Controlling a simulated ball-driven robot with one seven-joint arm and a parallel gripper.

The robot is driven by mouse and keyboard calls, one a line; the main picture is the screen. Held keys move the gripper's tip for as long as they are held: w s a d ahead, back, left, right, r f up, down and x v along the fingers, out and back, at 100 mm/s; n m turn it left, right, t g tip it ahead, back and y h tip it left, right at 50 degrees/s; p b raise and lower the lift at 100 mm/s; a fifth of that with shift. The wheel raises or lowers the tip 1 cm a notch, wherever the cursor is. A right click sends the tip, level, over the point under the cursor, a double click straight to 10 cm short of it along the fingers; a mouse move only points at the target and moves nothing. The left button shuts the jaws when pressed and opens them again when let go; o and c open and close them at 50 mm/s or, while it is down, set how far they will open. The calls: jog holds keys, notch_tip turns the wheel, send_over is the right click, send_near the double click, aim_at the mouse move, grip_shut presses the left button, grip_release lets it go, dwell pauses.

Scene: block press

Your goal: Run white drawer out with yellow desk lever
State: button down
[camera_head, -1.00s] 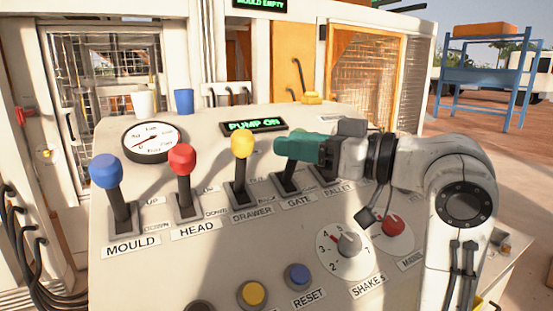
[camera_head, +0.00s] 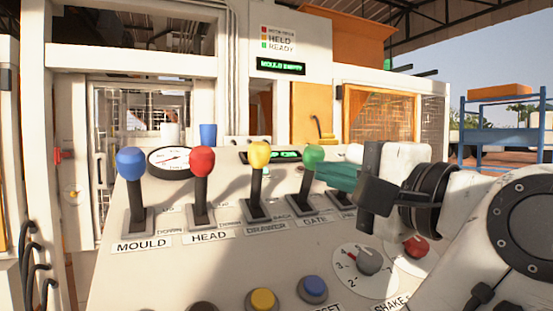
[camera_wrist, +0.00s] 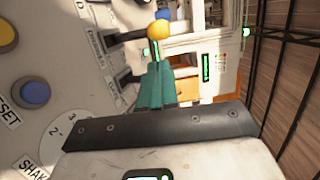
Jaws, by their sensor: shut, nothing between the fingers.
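The yellow-knobbed lever (camera_head: 259,158) stands upright in the slot labelled DRAWER, third from the left on the sloped desk. In the wrist view its yellow knob (camera_wrist: 160,29) shows beyond my fingertips. My gripper (camera_head: 332,172) has teal fingers, shut and empty, pointing left beside the green GATE lever (camera_head: 313,158). The fingers are right of the yellow lever and apart from it. In the wrist view the shut fingers (camera_wrist: 159,68) point towards the yellow knob. I cannot make out a white drawer in either view.
The blue MOULD lever (camera_head: 131,163) and red HEAD lever (camera_head: 202,163) stand left of the yellow one. A gauge (camera_head: 170,160) is behind them. Buttons and a numbered dial (camera_head: 368,262) are in front. A machine display (camera_head: 281,66) reads MOULD EMPTY.

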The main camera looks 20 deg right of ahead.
aim_at(266, 154)
jog(key=p+x, duration=1)
jog(key=x, duration=0.3)
jog(key=shift+w, duration=0.15)
jog(key=shift+r, duration=0.15)
